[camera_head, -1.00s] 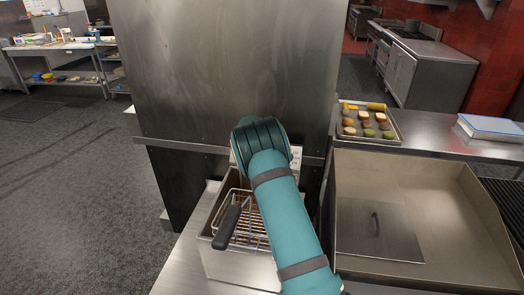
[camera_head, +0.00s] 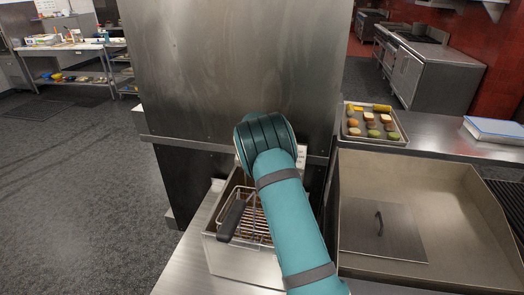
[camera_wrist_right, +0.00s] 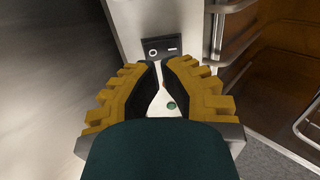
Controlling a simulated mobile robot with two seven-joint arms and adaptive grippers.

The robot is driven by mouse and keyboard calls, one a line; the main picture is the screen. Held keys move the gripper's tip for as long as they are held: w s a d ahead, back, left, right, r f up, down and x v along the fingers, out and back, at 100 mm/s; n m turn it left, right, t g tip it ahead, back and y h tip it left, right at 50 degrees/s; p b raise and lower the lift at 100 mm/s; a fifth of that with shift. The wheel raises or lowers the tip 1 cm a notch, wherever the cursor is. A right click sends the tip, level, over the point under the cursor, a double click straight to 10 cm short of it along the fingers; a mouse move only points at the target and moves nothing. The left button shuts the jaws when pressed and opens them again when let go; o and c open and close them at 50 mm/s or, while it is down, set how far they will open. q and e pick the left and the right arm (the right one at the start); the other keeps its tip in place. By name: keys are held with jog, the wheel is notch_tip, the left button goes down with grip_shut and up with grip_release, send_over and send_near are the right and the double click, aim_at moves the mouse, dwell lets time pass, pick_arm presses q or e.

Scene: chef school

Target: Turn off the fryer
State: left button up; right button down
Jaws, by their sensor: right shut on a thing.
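The fryer (camera_head: 235,263) is a metal box with a wire basket (camera_head: 252,222) in it and a black basket handle (camera_head: 231,221). My teal right arm reaches over it and hides its right part and most of its pale control panel (camera_head: 301,155). In the right wrist view the panel holds a black switch plate (camera_wrist_right: 163,48) with white marks, just beyond the fingertips, and a small green light (camera_wrist_right: 171,106). My right gripper (camera_wrist_right: 160,65) is closed on a small part of the panel; a gap shows between the fingers, and what they grip is mostly hidden. My left gripper is out of view.
A steel wall panel (camera_head: 235,70) stands right behind the fryer. To the right are a wide metal pan (camera_head: 460,225) with a lid (camera_head: 385,240) and a tray of food (camera_head: 388,141). The floor (camera_head: 70,190) at left is clear.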

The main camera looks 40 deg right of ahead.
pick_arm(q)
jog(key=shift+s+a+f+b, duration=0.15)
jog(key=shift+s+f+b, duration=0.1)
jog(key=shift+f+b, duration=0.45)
pick_arm(e)
jog(key=f+v, duration=0.1)
jog(key=v, duration=0.9)
jog(key=shift+s+a+r, duration=0.35)
jog(key=shift+s+a, duration=0.1)
jog(key=shift+a, duration=0.05)
jog(key=shift+r, duration=0.1)
